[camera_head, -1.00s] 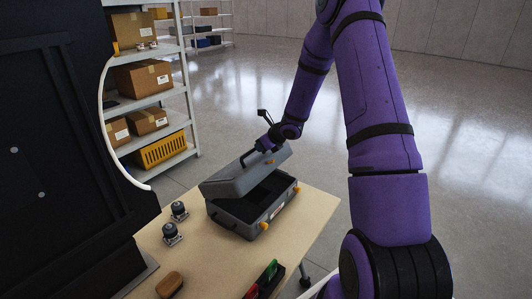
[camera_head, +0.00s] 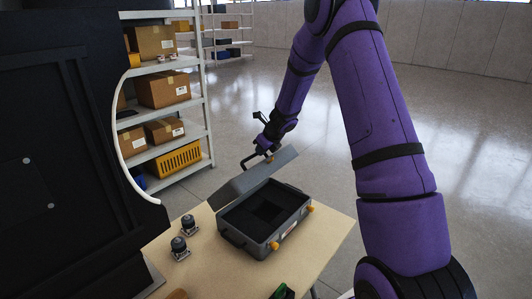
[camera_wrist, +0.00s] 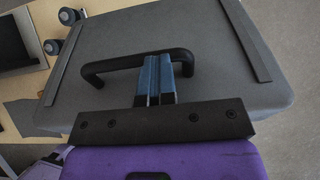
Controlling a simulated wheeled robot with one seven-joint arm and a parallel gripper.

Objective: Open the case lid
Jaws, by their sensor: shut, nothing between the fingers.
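The grey case (camera_head: 284,232) stands on the wooden table, with its lid (camera_head: 254,172) raised at an angle and its dark interior showing. My gripper (camera_head: 268,155) is at the outer face of the lid. In the wrist view, the lid (camera_wrist: 205,40) fills most of the picture, and its black handle (camera_wrist: 108,65) runs behind the blue fingers. The fingers of my gripper (camera_wrist: 155,60) are closed together over the handle bar and hold nothing between them. Whether they touch the lid cannot be told. Two orange latches (camera_head: 274,245) show on the front of the case.
Two small dark round parts (camera_head: 179,246) stand on the table (camera_head: 325,233) left of the case. A green item (camera_head: 283,291) is at the near edge. A dark panel (camera_head: 60,150) is close on the left. Shelves with boxes (camera_head: 168,88) stand behind. The floor to the right is clear.

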